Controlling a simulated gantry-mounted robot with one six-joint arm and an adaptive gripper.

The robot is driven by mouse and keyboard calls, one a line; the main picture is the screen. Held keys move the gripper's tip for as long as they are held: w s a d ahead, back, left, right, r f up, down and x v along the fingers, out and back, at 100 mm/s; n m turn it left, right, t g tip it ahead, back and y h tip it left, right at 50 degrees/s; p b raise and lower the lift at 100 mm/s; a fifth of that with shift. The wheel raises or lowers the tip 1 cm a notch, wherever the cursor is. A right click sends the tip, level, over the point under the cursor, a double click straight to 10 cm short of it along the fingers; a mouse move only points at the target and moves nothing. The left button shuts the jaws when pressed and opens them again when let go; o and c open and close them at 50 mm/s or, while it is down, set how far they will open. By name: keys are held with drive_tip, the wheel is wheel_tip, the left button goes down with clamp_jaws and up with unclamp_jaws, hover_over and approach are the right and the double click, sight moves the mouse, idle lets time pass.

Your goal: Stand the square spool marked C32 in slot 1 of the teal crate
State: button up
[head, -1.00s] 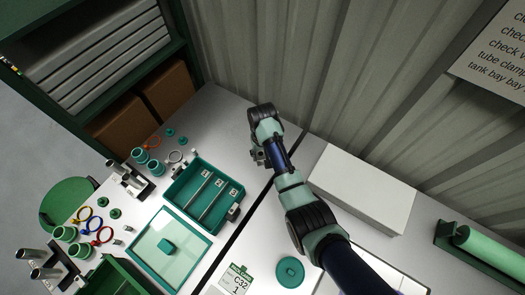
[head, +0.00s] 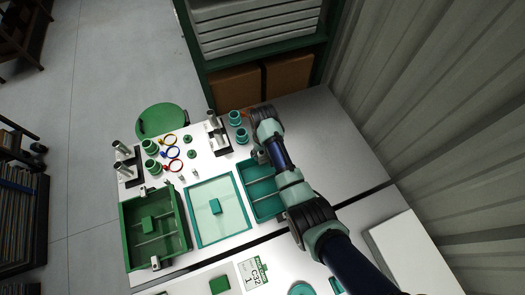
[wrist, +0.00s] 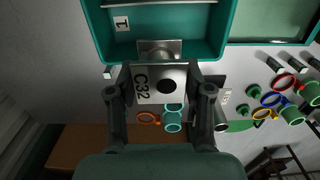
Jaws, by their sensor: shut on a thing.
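The square spool marked C32 (wrist: 147,96) is a silver piece with a square face, a dark round hole and a second plate beyond it. My gripper (wrist: 160,72) is shut on it, with one finger on each side, in the wrist view. The spool's far plate overlaps the near wall of the teal crate (wrist: 95,35) there. A label reading 1 (wrist: 121,23) shows inside the crate, near that wall. In the head view my gripper (head: 260,155) is at the far edge of the teal crate (head: 256,207); my arm hides part of the crate, and the spool is hardly visible.
A teal-framed tray (head: 217,239) and a green crate (head: 128,233) stand left of the teal crate. A card reading C32 1 (head: 254,271) lies in front. Teal cups (head: 236,118), a metal stand (head: 217,135) and coloured rings lie behind. The tabletop at the back right is clear.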

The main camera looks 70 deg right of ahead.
wheel_tip(320, 180, down, 10)
drive_tip(key=b, duration=0.8)
drive_tip(key=shift+f, duration=0.1)
drive_tip(key=shift+p, duration=0.4)
idle(0.8)
drive_tip(key=shift+f, duration=0.15)
idle(0.4)
drive_tip(key=shift+f+b, duration=0.3)
drive_tip(key=shift+f, duration=0.05)
drive_tip(key=shift+f, duration=0.15)
drive_tip(key=shift+f, duration=0.35)
drive_tip(key=shift+f+b, duration=0.2)
drive_tip(key=shift+b, duration=0.2)
